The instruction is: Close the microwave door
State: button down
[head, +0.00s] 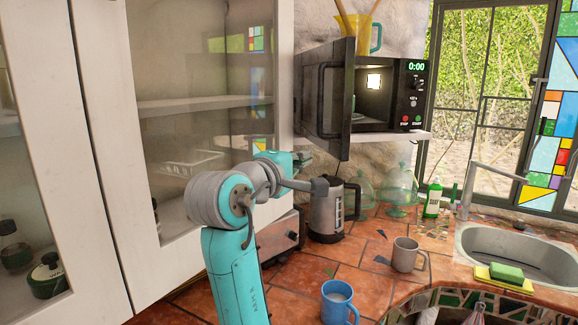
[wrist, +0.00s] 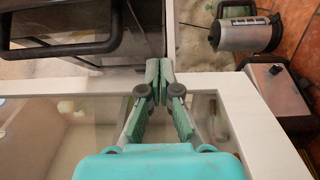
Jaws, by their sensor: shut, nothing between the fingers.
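The black microwave (head: 388,112) sits on a white wall shelf, with a lit display reading 0:00. Its door (head: 342,92) stands open, swung out toward the left, and the lit interior shows beside it. The door's dark handle (head: 321,100) is on its left side; the handle also shows at the upper left of the wrist view (wrist: 62,48). My gripper (head: 304,157) is below and slightly left of the door in the head view. In the wrist view its fingers (wrist: 159,72) are shut and empty, to the right of the handle and apart from it.
A white glass-fronted cabinet (head: 282,70) stands close to my arm on the left. A kettle (head: 325,212), a grey mug (head: 407,256), a blue mug (head: 338,304) and glass domes (head: 401,188) stand on the tiled counter. A yellow container (head: 356,32) sits atop the microwave.

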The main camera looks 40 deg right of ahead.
aim_at(331, 153)
jog(key=d, duration=0.3)
jog(key=shift+s+d, duration=0.6)
jog(key=shift+d, duration=0.3)
jog(key=shift+d, duration=0.1)
